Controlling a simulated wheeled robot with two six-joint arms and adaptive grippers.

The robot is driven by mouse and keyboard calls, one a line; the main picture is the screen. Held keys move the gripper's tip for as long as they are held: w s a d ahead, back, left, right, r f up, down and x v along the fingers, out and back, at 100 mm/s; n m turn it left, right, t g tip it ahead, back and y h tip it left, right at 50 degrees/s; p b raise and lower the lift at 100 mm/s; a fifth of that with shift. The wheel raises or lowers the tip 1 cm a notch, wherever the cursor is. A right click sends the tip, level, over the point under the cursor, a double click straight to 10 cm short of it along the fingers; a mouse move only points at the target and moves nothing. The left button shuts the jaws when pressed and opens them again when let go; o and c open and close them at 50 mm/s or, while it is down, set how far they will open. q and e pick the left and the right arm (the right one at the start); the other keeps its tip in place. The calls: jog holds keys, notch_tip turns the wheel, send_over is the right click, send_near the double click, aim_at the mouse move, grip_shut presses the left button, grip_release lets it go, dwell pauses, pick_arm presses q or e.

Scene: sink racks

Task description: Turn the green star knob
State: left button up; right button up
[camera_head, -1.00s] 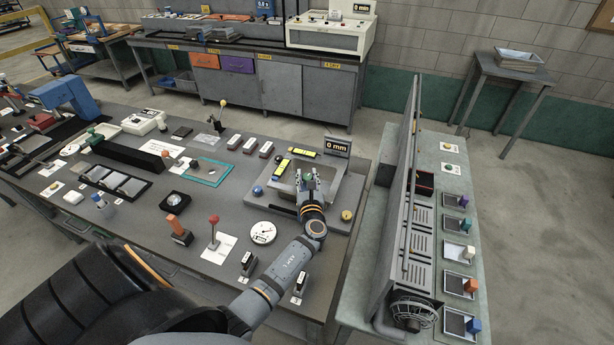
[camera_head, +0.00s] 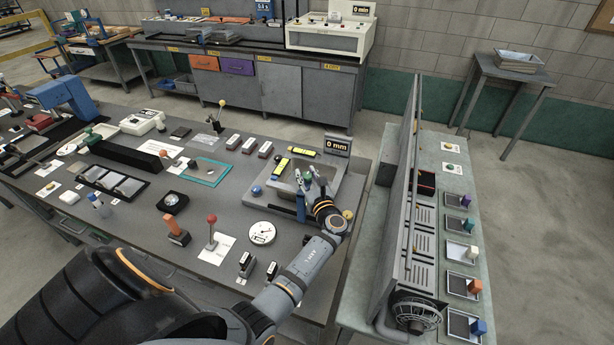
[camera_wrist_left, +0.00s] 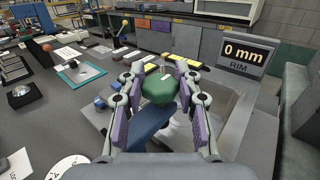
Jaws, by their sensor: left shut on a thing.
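The green star knob (camera_wrist_left: 158,88) sits between the fingers of my left gripper (camera_wrist_left: 160,100) in the left wrist view, with a finger pad against each side. In the head view my left gripper (camera_head: 313,185) is at the basin-like fixture (camera_head: 335,172) near the table's right end, and the green knob (camera_head: 308,178) shows as a small patch between the fingers. A blue bar (camera_wrist_left: 152,122) lies below the knob in the wrist view. The knob's underside is hidden. My right gripper is not in view.
A display reading 0 mm (camera_head: 337,145) stands behind the fixture. A blue ball knob (camera_head: 257,190) and a yellow knob (camera_head: 347,215) are at its sides. A dial gauge (camera_head: 262,232) and a red-topped lever (camera_head: 212,219) stand nearer. A tall panel (camera_head: 405,210) rises to the right.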

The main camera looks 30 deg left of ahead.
aim_at(307, 175)
pick_arm(q)
jog(key=o, duration=1.2)
jog(key=shift+f, duration=0.1)
jog(key=shift+r, duration=0.45)
notch_tip(307, 175, up, 9)
jog(key=shift+r, duration=0.1)
